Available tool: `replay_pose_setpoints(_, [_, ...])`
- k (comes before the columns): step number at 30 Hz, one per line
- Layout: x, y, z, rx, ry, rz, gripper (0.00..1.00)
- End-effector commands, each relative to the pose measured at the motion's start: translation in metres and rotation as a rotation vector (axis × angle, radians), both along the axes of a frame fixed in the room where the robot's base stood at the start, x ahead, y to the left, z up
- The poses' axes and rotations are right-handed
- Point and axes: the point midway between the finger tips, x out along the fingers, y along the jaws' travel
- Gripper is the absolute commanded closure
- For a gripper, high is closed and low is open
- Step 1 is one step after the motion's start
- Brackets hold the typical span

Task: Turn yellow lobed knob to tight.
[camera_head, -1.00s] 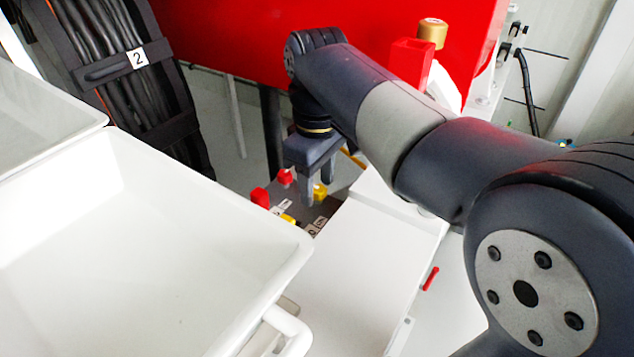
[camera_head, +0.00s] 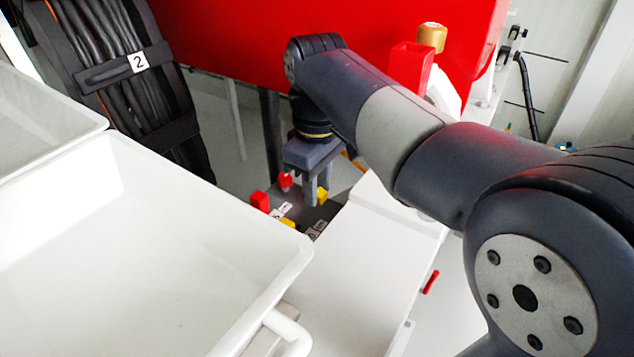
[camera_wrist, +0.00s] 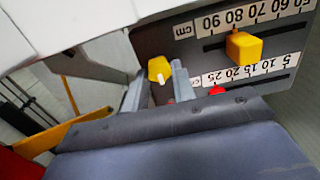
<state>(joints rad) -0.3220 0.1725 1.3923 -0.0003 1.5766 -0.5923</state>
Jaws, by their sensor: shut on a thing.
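The yellow lobed knob (camera_wrist: 158,68) shows in the wrist view between the two fingertips of my gripper (camera_wrist: 159,75), with a small white mark on its near side. My gripper is shut on it. In the head view my gripper (camera_head: 317,190) points down over a dark panel, and a bit of the yellow knob (camera_head: 322,197) shows beside the fingers. The fingers hide part of the knob in both views. I cannot read a tight marking near it.
A yellow slider (camera_wrist: 243,46) and a red piece (camera_wrist: 217,91) sit by the scales right of the knob. In the head view a red block (camera_head: 260,201) stands left of my gripper. A white tray (camera_head: 297,255) and white box (camera_head: 365,262) flank the panel; a red tank (camera_head: 330,45) is behind.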

Motion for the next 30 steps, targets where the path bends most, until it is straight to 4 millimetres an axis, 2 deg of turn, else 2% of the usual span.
replay_pose_setpoints(11, [0.0003, -0.0002, 0.0037, 0.0, 0.003, -0.169, 0.98])
replay_pose_setpoints(30, [0.0015, -0.0023, 0.0036, 0.0, 0.001, -0.766, 0.98])
